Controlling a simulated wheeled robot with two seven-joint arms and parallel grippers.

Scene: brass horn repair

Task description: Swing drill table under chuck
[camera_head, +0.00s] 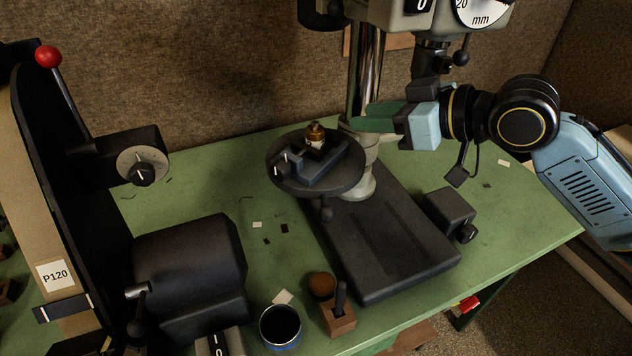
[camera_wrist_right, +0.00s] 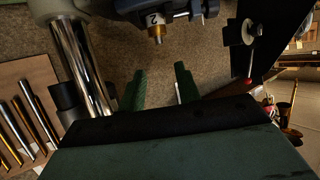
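The round dark drill table (camera_head: 275,183) is on the left side of the drill press column (camera_head: 366,70), not below the chuck (camera_head: 432,57). A small vise (camera_head: 311,177) on it holds an upright brass piece (camera_head: 315,133); this piece also shows in the right wrist view (camera_wrist_right: 156,33), marked "2" nearby. My right gripper (camera_head: 366,117) is level with the table's right side, close to the column. In the right wrist view its two green fingers (camera_wrist_right: 161,88) stand apart with nothing between them. Contact with the column or table cannot be told. My left gripper is out of view.
The dark press base (camera_head: 385,255) fills the front middle of the green bench (camera_head: 200,190). A belt sander (camera_head: 70,180) and a dark motor housing (camera_head: 190,265) stand left. A blue-rimmed cup (camera_head: 280,326) and a wooden block (camera_head: 338,316) stand at the front.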

